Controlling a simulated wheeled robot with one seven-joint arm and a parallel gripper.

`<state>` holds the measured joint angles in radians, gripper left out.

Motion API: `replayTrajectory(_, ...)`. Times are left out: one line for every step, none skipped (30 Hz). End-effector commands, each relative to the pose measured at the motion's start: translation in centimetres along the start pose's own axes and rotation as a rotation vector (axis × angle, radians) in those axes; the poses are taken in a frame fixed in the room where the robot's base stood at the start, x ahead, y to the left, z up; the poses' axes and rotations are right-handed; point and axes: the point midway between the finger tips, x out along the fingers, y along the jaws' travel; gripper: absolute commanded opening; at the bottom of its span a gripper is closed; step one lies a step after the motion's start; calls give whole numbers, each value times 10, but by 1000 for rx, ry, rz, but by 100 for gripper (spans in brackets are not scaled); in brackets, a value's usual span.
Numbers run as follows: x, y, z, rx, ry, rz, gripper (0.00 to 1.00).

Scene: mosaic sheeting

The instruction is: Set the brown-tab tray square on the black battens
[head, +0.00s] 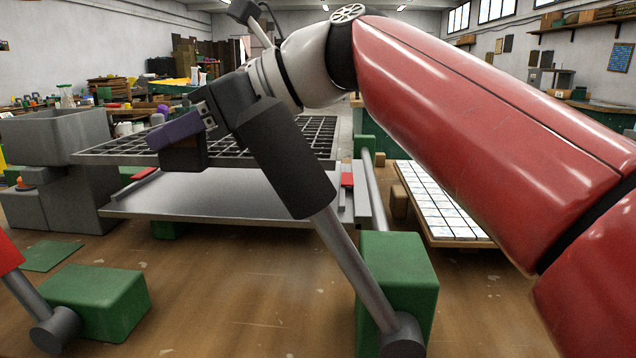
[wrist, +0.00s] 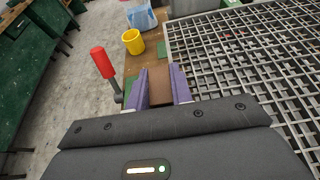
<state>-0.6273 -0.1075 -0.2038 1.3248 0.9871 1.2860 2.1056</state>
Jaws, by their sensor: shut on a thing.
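The tray is a wide grey grid of square cells (head: 110,155); it also fills the right of the wrist view (wrist: 240,60). Its brown tab (wrist: 160,84) sits between the purple fingers of my gripper (wrist: 161,88). In the head view my gripper (head: 176,134) is at the tray's near left part, shut on the tab, which looks dark there. The tray appears nearly level above a flat grey plate (head: 215,205), with a gap showing between them. My arm hides part of the tray. I cannot make out the black battens in either view.
A grey bin (head: 55,135) stands left. A white tiled panel (head: 432,198) lies right. Green blocks (head: 395,262) stand in front. The wrist view shows a red-handled lever (wrist: 102,62) and a yellow bucket (wrist: 133,42).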

Motion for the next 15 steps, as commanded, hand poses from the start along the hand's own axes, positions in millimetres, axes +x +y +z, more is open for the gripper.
replayTrajectory(4,1,-10,-1,-1,1,0)
replayTrajectory(6,1,-16,-1,-1,1,0)
replayTrajectory(9,1,-22,0,0,2,0)
replayTrajectory(11,1,-28,-1,-1,1,0)
replayTrajectory(13,1,-33,-1,0,1,0)
replayTrajectory(16,1,-39,-1,0,1,0)
replayTrajectory(18,1,-44,-2,-1,1,0)
replayTrajectory(20,1,-48,-2,-1,1,0)
replayTrajectory(22,1,-53,-1,0,1,0)
replayTrajectory(24,1,-57,-2,0,1,0)
replayTrajectory(25,1,-61,-2,0,1,0)
replayTrajectory(26,1,-65,-2,0,0,0)
replayTrajectory(28,0,-67,-2,0,-1,0)
replayTrajectory(28,0,-70,-2,-1,-1,0)
replayTrajectory(29,0,-72,-3,-1,-1,0)
